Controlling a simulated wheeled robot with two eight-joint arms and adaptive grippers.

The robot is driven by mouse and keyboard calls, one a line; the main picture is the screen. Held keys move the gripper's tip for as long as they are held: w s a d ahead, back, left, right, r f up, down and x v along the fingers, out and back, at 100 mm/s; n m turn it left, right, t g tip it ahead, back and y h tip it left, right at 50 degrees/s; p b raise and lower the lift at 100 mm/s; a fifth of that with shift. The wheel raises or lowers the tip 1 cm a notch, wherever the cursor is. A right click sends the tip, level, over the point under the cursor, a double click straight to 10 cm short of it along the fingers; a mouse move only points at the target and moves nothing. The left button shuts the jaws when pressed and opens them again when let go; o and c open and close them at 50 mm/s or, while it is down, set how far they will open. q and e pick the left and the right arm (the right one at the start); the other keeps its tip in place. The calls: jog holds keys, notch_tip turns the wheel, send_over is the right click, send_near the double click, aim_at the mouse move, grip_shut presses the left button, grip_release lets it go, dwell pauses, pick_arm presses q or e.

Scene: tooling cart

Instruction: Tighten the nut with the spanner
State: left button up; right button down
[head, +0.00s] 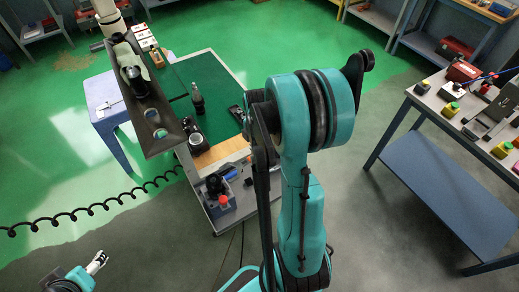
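I cannot make out the nut or the spanner for certain. A small thin object (108,105) lies on the pale-topped blue table at the left, too small to identify. My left gripper (98,262) is low at the left, above bare floor and apart from the cart. It shows a pale, narrow tip, and whether its fingers are open or hold something is not clear. My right arm, teal with black bands, fills the middle and covers the right side of the green-topped cart (222,73). Its gripper is not visible.
A dark bottle (197,97) stands on the cart, with a bin of small parts (222,197) at its near end. A long grey tray (158,145) hangs over its left side. A bench (436,103) with tools stands at the right. A coiled black cable (88,208) crosses the left.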

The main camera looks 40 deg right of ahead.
aim_at(243, 164)
jog(key=shift+a, duration=0.2)
jog(key=b, duration=0.4)
jog(key=shift+f, duration=0.25)
jog(key=shift+a+r+b, duration=0.1)
jog(key=shift+r+b, duration=0.1)
jog(key=shift+b, duration=0.3)
jog(key=shift+a+r, duration=0.15)
jog(key=shift+a, duration=0.05)
jog(key=shift+w+a+p, duration=0.15)
jog(key=shift+w+a, duration=0.05)
jog(key=shift+a, duration=1.1)
jog(key=shift+w+a+p, duration=0.15)
jog(key=shift+w+a, duration=0.05)
jog(key=shift+a, duration=1.1)
jog(key=shift+s, duration=0.1)
jog(key=shift+s+a+m, duration=0.15)
jog(key=shift+s+m, duration=0.35)
jog(key=shift+m, duration=0.1)
jog(key=shift+s, duration=0.1)
